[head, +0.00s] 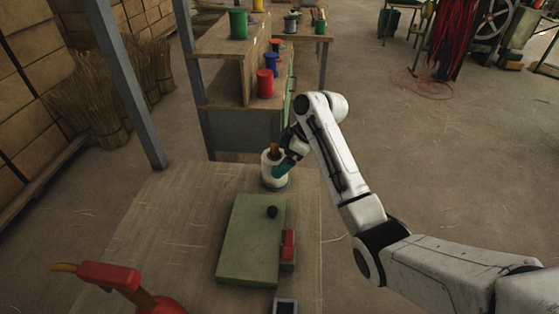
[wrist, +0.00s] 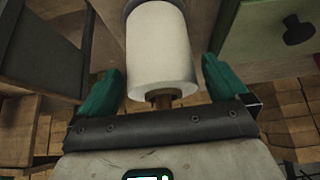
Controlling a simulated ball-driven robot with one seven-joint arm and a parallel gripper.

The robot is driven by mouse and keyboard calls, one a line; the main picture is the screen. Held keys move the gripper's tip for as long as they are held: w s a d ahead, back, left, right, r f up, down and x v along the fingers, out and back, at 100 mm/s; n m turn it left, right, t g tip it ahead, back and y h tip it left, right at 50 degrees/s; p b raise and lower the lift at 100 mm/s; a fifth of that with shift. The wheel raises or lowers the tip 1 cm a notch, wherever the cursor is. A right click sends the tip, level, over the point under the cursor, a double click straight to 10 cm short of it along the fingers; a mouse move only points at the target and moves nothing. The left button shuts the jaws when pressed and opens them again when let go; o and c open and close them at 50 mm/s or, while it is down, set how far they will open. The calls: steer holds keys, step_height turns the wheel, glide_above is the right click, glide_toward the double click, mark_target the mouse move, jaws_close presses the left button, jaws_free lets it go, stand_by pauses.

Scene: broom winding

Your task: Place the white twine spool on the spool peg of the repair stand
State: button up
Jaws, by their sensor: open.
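The white twine spool (head: 273,168) stands upright at the far end of the wooden bench, on a grey round base. A brown wooden piece sticks out of its top; I cannot tell whether it is the peg or the spool's own core. In the wrist view the spool (wrist: 160,50) lies between the two green fingers of my gripper (wrist: 162,72), with a gap on each side. My gripper (head: 287,156) is open around the upper part of the spool. The rest of the base is hidden by the spool.
A green box (head: 250,235) with a black knob and a red part (head: 288,248) lies nearer on the bench (head: 180,225). A red-handled tool (head: 110,275) is at the front left. A shelf with coloured spools (head: 265,82) stands behind. A grey post (head: 130,90) rises at left.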

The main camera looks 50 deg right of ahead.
steer(key=v, duration=1)
steer(key=shift+s+r, duration=0.15)
steer(key=shift+r, duration=0.2)
steer(key=shift+d, duration=0.15)
